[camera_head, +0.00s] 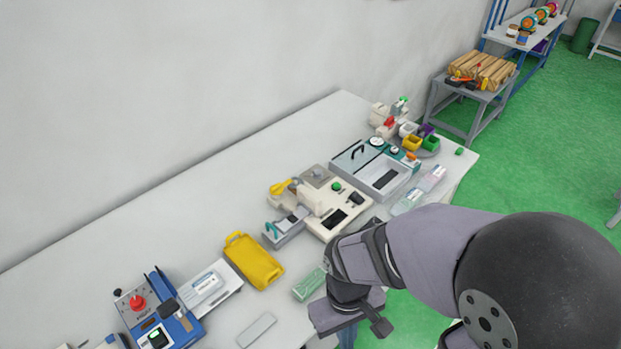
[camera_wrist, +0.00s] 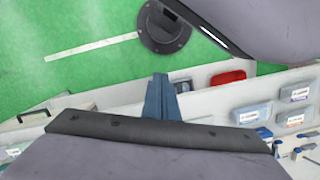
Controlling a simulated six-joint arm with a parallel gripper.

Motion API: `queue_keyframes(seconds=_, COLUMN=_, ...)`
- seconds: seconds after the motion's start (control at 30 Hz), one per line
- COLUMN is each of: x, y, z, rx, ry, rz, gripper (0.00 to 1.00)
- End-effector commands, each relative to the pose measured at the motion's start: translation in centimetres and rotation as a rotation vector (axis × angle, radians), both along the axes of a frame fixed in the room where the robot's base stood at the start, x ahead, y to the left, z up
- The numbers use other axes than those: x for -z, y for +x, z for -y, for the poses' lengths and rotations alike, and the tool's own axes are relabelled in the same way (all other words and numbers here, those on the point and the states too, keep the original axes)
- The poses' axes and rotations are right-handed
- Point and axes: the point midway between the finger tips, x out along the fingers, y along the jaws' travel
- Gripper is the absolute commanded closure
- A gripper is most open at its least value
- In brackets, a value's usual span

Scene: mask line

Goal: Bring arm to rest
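My arm reaches in from the lower right in the head view, its wrist bent beside the front edge of the white table (camera_head: 225,170). My gripper (camera_head: 347,338) shows there only as a small blue piece below the wrist, mostly hidden. In the wrist view my gripper (camera_wrist: 161,97) shows as two blue fingers close together, seemingly shut, with nothing visible between them. The green floor fills the background above and to the left of them.
A yellow tray (camera_head: 254,262), a clear green-tinted box (camera_head: 309,284) and a grey flat piece (camera_head: 257,330) lie on the table near my wrist. A blue device with a red knob (camera_head: 158,315) stands at lower left. Machines and small coloured bins stand farther back. Green floor lies open at right.

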Motion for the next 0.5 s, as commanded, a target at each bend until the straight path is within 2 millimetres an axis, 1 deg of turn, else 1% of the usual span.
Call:
queue_keyframes(seconds=0.03, x=-0.3, y=0.8, z=1.3, rx=0.078, ry=0.013, rz=0.031, gripper=1.0)
queue_keyframes(seconds=0.1, x=-1.0, y=2.1, z=2.8, rx=0.165, ry=0.026, rz=0.076, gripper=1.0)
queue_keyframes(seconds=0.2, x=-1.8, y=3.4, z=4.7, rx=0.269, ry=0.036, rz=0.124, gripper=1.0)
queue_keyframes(seconds=0.33, x=-2.2, y=4.0, z=6.7, rx=0.36, ry=0.038, rz=0.154, gripper=1.0)
queue_keyframes(seconds=0.4, x=-2.2, y=4.1, z=7.4, rx=0.391, ry=0.035, rz=0.155, gripper=1.0)
queue_keyframes(seconds=0.5, x=-2.2, y=4.1, z=7.8, rx=0.413, ry=0.033, rz=0.155, gripper=1.0)
